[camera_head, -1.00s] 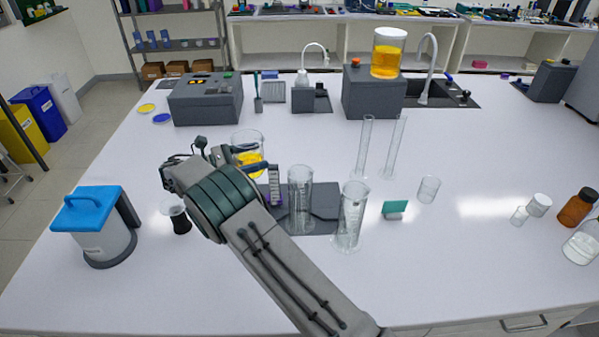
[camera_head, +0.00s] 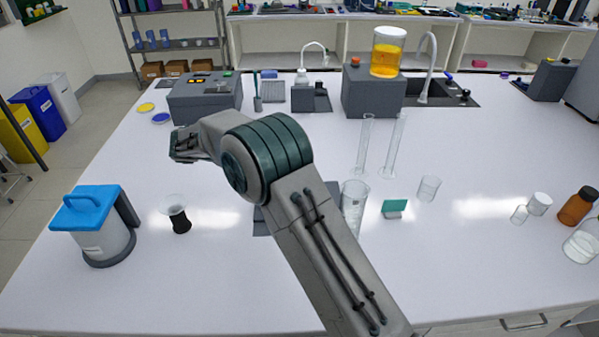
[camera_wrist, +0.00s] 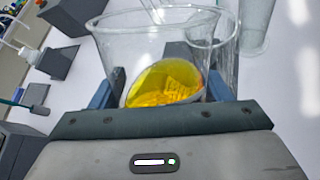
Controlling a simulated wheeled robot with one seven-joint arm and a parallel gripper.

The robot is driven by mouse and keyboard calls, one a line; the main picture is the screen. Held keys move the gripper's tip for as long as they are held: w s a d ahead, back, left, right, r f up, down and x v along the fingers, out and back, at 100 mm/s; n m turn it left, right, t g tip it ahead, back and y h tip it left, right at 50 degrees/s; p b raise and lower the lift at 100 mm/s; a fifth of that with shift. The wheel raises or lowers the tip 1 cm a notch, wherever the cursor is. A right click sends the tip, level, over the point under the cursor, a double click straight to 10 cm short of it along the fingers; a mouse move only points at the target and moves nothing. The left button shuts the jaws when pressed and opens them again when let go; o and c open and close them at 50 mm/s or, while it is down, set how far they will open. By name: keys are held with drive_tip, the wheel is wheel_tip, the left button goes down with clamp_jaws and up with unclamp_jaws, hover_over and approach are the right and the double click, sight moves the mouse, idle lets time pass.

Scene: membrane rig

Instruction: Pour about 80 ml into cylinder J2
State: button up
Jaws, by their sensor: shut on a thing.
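My gripper (camera_wrist: 160,90) is shut on a clear glass beaker (camera_wrist: 118,48) holding yellow liquid (camera_wrist: 165,84), with a blue finger on each side. The liquid lies low in the beaker, its surface slanting in the wrist view. Clear glassware (camera_wrist: 226,35) shows just beyond the beaker's rim, and a taller glass (camera_wrist: 258,22) stands farther right. I cannot read which is J2.
A blue-lidded container (camera_head: 100,225) and a black-based glass vessel (camera_head: 178,215) stand on the left. Two slim glass tubes (camera_head: 392,145) stand behind the cylinder.

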drive_tip(key=b, duration=0.1)
drive_tip(key=f+y+b, duration=0.1)
drive_tip(key=shift+d+m+y+b, duration=0.25)
drive_tip(key=shift+m+y+b, duration=0.05)
drive_tip(key=shift+m+b, duration=0.1)
drive_tip(key=shift+a+m+y+b, duration=0.15)
drive_tip(key=shift+m+y+b, duration=0.15)
drive_tip(key=shift+y+b, duration=0.75)
drive_tip(key=shift+r+b, duration=0.2)
drive_tip(key=shift+b, duration=0.15)
drive_tip(key=shift+r+m+t+y+b, duration=0.5)
drive_tip(key=shift+r+y+b, duration=0.55)
drive_tip(key=shift+b, duration=0.55)
drive_tip(key=shift+s+d+r+y+b, duration=0.1)
drive_tip(key=shift+s+d+y+b, duration=0.05)
drive_tip(key=shift+d+y+b, duration=0.3)
idle(0.8)
